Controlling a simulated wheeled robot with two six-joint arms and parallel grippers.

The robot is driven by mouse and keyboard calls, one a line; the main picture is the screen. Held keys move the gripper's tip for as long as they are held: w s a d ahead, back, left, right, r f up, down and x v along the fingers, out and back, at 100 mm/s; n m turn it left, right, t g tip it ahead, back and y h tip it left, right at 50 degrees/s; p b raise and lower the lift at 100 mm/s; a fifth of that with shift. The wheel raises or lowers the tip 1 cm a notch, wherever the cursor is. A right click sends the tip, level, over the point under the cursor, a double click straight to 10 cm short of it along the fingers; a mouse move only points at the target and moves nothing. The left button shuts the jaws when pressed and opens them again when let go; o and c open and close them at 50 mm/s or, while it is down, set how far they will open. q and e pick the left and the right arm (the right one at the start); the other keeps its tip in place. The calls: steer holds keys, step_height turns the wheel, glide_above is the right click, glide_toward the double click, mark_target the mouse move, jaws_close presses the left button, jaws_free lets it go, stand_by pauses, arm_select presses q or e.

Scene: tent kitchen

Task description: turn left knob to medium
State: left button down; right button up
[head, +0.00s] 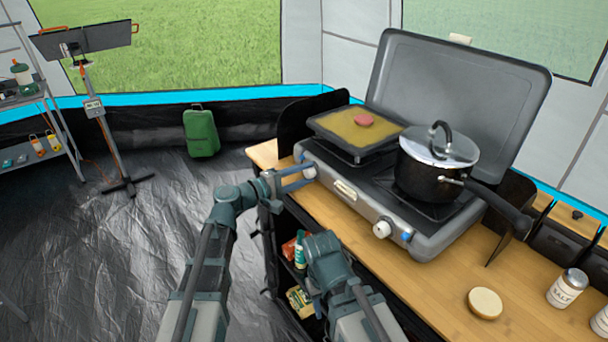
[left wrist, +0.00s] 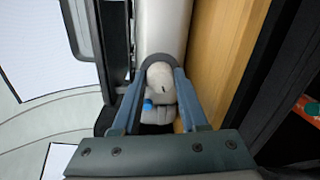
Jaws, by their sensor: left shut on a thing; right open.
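The camping stove (head: 345,190) stands on the wooden counter with its lid up. Its left knob (head: 309,171) is white, at the left end of the front panel. My left gripper (head: 302,175) is shut on this knob. In the left wrist view, the two fingers hold the pale knob (left wrist: 160,80) between them, with a small dark mark on its face and a blue spot beside it. The right knob (head: 382,229) is white and free. My right gripper (head: 325,248) is low in front of the counter, away from the stove; its fingers are hard to make out.
A griddle (head: 350,133) with a pink piece of food is on the left burner. A lidded black pot (head: 430,180) is on the right burner, its handle reaching over the counter. A bun half (head: 485,302) and a salt jar (head: 566,288) stand at right.

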stand_by(0.3)
arm_select(q)
steer(key=shift+c, duration=2.2)
jaws_free()
steer(key=v, duration=1.3)
steer(key=shift+s+a+p, duration=0.2)
steer(key=shift+a+p, duration=0.15)
steer(key=shift+a, duration=0.05)
steer(key=shift+f, duration=0.1)
